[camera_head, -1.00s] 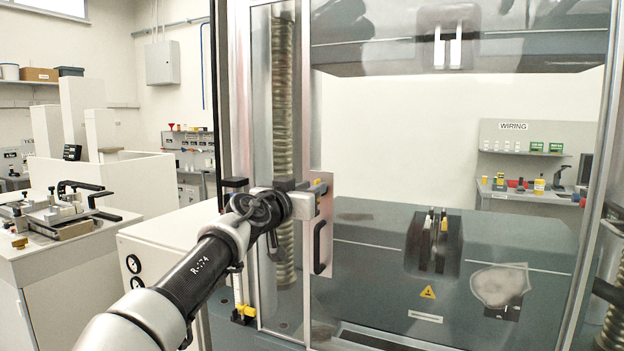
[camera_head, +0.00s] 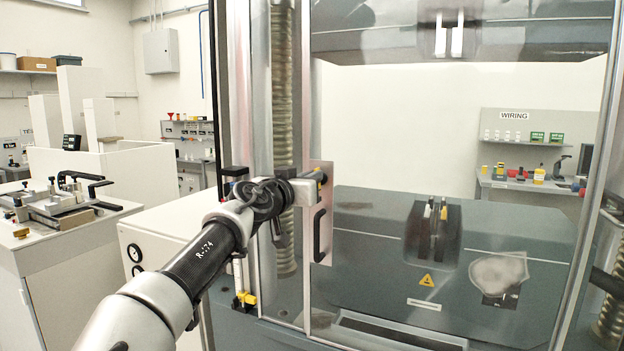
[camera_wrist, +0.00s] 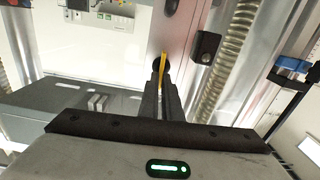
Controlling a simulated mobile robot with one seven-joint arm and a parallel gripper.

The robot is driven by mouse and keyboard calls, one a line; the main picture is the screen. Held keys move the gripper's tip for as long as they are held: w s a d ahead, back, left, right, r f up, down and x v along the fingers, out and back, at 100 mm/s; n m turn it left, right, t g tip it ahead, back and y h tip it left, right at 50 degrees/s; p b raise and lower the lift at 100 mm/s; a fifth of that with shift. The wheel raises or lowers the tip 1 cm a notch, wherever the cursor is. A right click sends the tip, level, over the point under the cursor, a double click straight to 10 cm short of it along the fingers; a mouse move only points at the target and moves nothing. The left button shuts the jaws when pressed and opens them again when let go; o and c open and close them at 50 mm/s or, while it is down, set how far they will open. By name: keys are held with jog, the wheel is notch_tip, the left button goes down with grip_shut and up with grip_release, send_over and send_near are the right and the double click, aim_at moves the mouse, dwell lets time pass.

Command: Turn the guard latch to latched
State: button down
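The guard latch is a yellow lever (camera_wrist: 163,70) on a pale plate (camera_head: 319,228) at the edge of the clear guard door. In the wrist view the lever runs up and down the picture, slightly tilted, with a dark round part beside its far end. My gripper (camera_wrist: 168,88) has its dark fingers close together on both sides of the lever and looks shut on it. In the head view my gripper (camera_head: 318,183) is at the upper part of the plate, and it mostly hides the latch.
A black door handle (camera_head: 319,236) is just below my gripper. A ridged column (camera_head: 284,90) stands behind the glass to the left. A dark block (camera_wrist: 207,47) sits beside the plate in the wrist view. Inside the guard are a lower grip (camera_head: 433,230) and a grey base.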

jog(key=shift+w+a+f+n+b, duration=0.2)
jog(key=shift+n+b, duration=0.45)
jog(key=shift+n, duration=2.2)
jog(key=shift+s+a+f+n+b, duration=0.2)
jog(key=shift+n+b, duration=0.45)
jog(key=shift+n, duration=2.25)
jog(key=shift+w+a+f+n+b, duration=0.25)
jog(key=shift+n+b, duration=0.4)
jog(key=shift+n, duration=2.2)
jog(key=c, duration=2)
grip_release()
